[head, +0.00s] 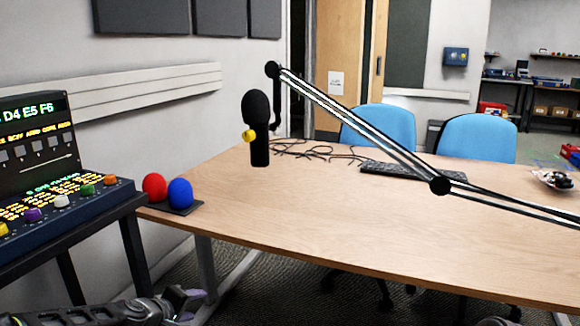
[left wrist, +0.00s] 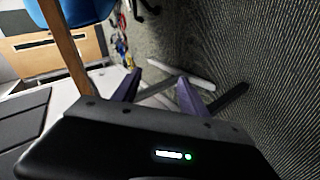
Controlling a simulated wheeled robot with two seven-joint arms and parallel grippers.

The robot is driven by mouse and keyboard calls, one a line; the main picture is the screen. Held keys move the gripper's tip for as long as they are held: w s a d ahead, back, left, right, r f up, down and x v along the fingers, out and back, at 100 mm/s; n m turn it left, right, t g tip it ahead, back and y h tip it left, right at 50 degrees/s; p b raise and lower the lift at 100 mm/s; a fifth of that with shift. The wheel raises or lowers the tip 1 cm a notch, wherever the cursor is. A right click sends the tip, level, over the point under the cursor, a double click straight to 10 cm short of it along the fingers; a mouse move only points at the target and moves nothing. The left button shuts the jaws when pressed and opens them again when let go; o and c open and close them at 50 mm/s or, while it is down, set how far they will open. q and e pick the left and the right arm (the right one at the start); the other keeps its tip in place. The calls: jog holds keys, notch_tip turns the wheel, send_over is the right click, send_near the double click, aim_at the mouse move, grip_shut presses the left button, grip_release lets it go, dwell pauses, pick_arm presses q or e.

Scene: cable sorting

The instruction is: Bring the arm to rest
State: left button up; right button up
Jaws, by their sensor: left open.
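My left gripper (head: 190,301) is low at the bottom left of the head view, below the table's front edge and to the right of the mixer stand. It is open and holds nothing. In the left wrist view its two dark purple fingers (left wrist: 161,76) stand apart, with grey carpet and pale table-leg bars beyond them. My right gripper does not show in either view.
A wooden table (head: 330,230) fills the middle. On it are a microphone (head: 258,115) on a boom arm, a keyboard (head: 410,174), loose black cables (head: 315,151) and red and blue foam balls (head: 180,193). A mixer console (head: 70,205) stands left. Blue chairs (head: 480,138) are behind.

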pick_arm(q)
jog(key=s+d+f+m+g, duration=0.2)
jog(key=s+d+f, duration=0.3)
jog(key=s+f, duration=0.45)
jog(key=s+d+f+m+g, duration=0.2)
jog(key=s+d+f, duration=0.3)
jog(key=s+f, duration=0.45)
jog(key=s+d+f+m+g, duration=0.25)
jog(key=s+f, duration=0.25)
jog(key=s, duration=0.5)
jog(key=s+d+f+m+g, duration=0.2)
jog(key=s+d+f+g, duration=0.3)
jog(key=s, duration=0.6)
notch_tip(320, 180, up, 24)
jog(key=t+p, duration=0.2)
jog(key=p, duration=2.2)
jog(key=shift+d+h+p, duration=0.15)
jog(key=shift+h+p, duration=0.15)
jog(key=shift+h, duration=0.1)
